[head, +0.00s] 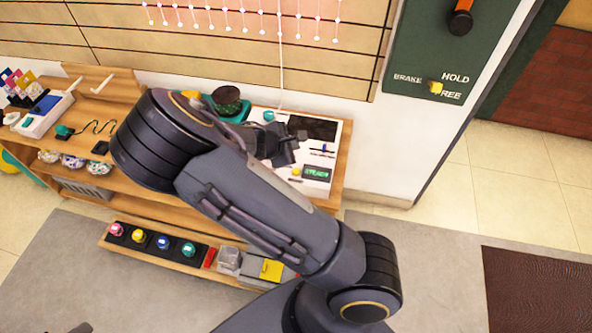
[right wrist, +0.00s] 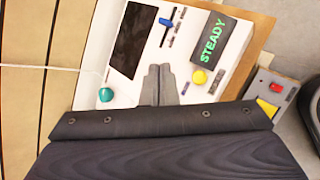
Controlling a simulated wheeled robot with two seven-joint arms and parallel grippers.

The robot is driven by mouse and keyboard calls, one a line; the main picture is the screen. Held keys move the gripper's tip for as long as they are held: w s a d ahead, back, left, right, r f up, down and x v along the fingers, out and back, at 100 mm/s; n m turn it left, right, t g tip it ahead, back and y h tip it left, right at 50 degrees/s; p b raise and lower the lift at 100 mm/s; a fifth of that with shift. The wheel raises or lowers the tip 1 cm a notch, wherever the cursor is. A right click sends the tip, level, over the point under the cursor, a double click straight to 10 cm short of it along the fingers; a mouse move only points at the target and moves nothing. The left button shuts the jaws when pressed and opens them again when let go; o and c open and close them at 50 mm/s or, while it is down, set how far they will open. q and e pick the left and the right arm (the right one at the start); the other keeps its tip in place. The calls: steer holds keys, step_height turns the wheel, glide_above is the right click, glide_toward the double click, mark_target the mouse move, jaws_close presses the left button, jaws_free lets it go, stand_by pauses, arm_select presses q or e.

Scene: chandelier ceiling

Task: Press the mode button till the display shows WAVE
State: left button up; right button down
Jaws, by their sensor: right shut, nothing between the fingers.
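A white control panel (right wrist: 226,60) lies on the wooden bench. Its display (right wrist: 212,40) reads STEADY in green; the display (head: 317,173) also shows in the head view. A round yellow button (right wrist: 200,77) sits beside the display, and a teal button (right wrist: 105,95) sits at the panel's other end. No label tells me which is the mode button. My right gripper (right wrist: 160,68) is shut and empty, over the panel between the dark screen and the yellow button, apart from both buttons. In the head view, my right gripper (head: 298,142) partly hides the panel.
A dark screen (right wrist: 132,40) and a blue slider (right wrist: 167,22) are on the panel. A lower shelf holds several coloured buttons (head: 163,241). A BRAKE switch board (head: 440,45) hangs at right. A dark grey tip shows at the bottom left edge.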

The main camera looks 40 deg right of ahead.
mark_target(293, 173)
step_height(293, 173, down, 9)
steer(key=b, duration=0.7)
steer(key=shift+b, duration=0.35)
stand_by(1.5)
steer(key=shift+f+b, duration=0.3)
steer(key=shift+f, duration=0.05)
steer(key=shift+f+b, duration=0.45)
steer(key=shift+f, duration=0.05)
stand_by(0.6)
steer(key=shift+r, duration=0.15)
steer(key=shift+r+p, duration=0.8)
